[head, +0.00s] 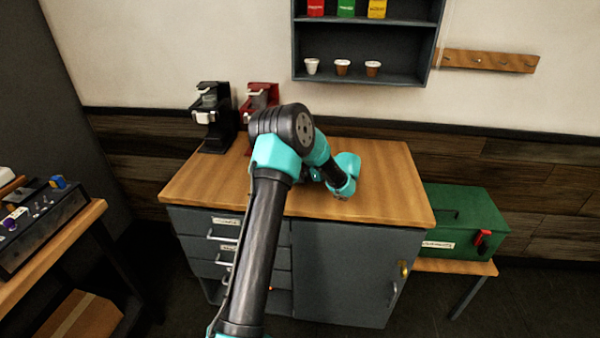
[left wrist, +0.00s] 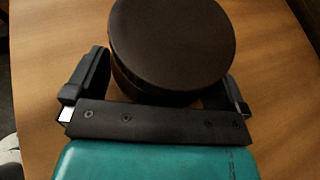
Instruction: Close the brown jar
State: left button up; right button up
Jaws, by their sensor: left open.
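A dark brown round thing, which looks like the brown jar (left wrist: 172,40), stands on the wooden top in the left wrist view. I look down on its flat round top, with a little of its side showing below. I cannot tell whether its lid is tightly seated. My left gripper (left wrist: 165,78) is open, with one finger on each side of the jar's near part. I cannot tell whether the fingers touch it. In the head view my own arm hides the jar and most of the gripper. My right gripper is in neither view.
The wooden cabinet top (head: 395,190) is clear at the right. A black brewer (head: 213,120) and a red brewer (head: 258,100) stand at its back left. A green toolbox (head: 465,222) sits to the right. A wall shelf (head: 365,70) hangs above.

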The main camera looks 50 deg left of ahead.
pick_arm(q)
jog(key=c, duration=1.1)
jog(key=shift+r, duration=0.1)
jog(key=shift+r, duration=1.8)
jog(key=s+d+r, duration=0.1)
jog(key=s+d, duration=0.9)
jog(key=d, duration=0.2)
jog(key=shift+s+r, duration=0.15)
jog(key=shift+s, duration=0.25)
